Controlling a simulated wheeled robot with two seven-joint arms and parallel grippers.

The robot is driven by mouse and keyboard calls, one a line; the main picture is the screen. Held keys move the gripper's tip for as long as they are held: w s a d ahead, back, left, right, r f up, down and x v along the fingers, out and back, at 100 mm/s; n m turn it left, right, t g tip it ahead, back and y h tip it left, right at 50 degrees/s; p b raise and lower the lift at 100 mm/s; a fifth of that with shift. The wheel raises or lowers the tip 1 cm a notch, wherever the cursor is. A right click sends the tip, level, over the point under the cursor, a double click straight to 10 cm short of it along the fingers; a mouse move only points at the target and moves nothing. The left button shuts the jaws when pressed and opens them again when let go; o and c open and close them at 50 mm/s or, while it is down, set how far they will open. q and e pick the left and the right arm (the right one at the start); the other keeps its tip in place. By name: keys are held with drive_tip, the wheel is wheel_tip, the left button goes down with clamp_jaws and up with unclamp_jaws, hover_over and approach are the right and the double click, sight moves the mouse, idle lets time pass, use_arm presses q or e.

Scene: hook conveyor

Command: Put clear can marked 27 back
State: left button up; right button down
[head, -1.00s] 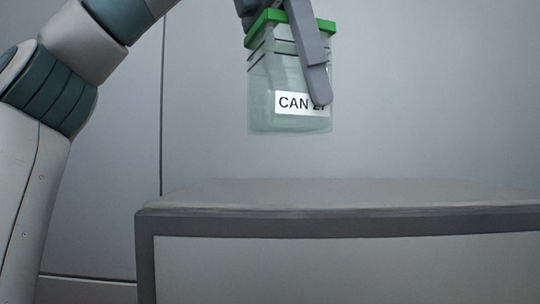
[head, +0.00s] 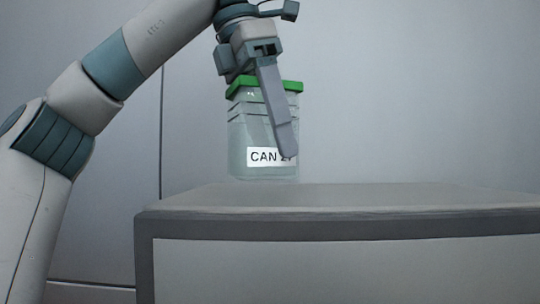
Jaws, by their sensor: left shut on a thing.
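My right gripper is not in view.
The table top is bare to the right of the can. Its front edge and left corner are visible. A plain grey wall (head: 420,90) stands behind.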

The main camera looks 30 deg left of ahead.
use_arm(q)
drive_tip(key=shift+w+a+f, duration=0.1)
drive_tip(key=shift+f, duration=1.2)
drive_tip(key=shift+f+b, duration=0.15)
drive_tip(key=shift+b, duration=0.15)
drive_tip(key=o, duration=1.6)
drive_tip(key=p+v, duration=0.5)
drive_tip(key=v, duration=0.7)
drive_tip(key=shift+r, duration=0.2)
